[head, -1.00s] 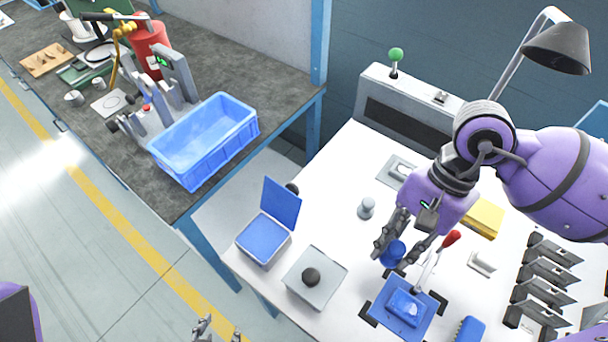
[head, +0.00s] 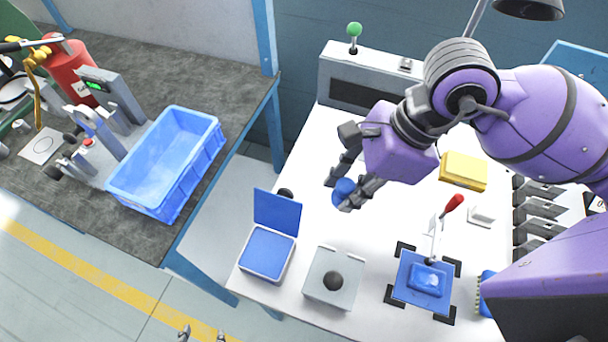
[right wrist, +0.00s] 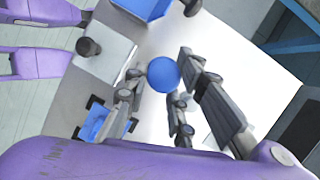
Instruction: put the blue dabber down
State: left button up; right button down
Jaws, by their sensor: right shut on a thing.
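The blue dabber (head: 343,189) is between the fingers of my right gripper (head: 345,187), which is shut on it. It is held above the white bench, behind the open blue pad box (head: 266,252) and the grey block with a black knob (head: 333,281). In the right wrist view the dabber's round blue end (right wrist: 163,74) shows between the finger tips. I cannot tell its exact height over the bench. My left gripper (head: 203,335) shows only as two separated fingertips at the bottom edge, with nothing seen between them.
A blue fixture plate (head: 404,291) with a blue piece and a red-handled clamp (head: 453,204) stands front right. A yellow block (head: 463,171) lies behind it. A grey machine with a green knob (head: 354,30) stands at the back. A blue crate (head: 152,205) is on the dark left table.

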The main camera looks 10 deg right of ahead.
aim_at(341, 188)
jog(key=w+f+b, duration=0.1)
jog(key=b, duration=0.1)
jog(key=w+a+f+b, duration=0.1)
jog(key=b, duration=0.2)
jog(key=w+a+f, duration=0.1)
jog(key=w+f, duration=0.1)
jog(key=w, duration=0.1)
jog(key=w+f, duration=0.2)
jog(key=w, duration=0.1)
jog(key=w+a+f, duration=0.1)
jog(key=w+f, duration=0.1)
jog(key=w, duration=0.2)
jog(key=shift+a+f, duration=0.25)
jog(key=shift+a, duration=0.05)
jog(key=shift+w+a+f, duration=0.1)
jog(key=shift+w+f, duration=0.3)
jog(key=shift+w+a+f, duration=0.1)
jog(key=shift+w+f, duration=0.1)
jog(key=shift+f, duration=0.1)
notch_tip(341, 188, down, 3)
jog(key=shift+r, duration=0.15)
jog(key=shift+f, duration=0.25)
pick_arm(q)
notch_tip(341, 188, down, 6)
jog(key=s, duration=0.1)
jog(key=shift+s+a+g, duration=0.15)
jog(key=shift+s+g, duration=0.25)
pick_arm(e)
jog(key=shift+w, duration=0.1)
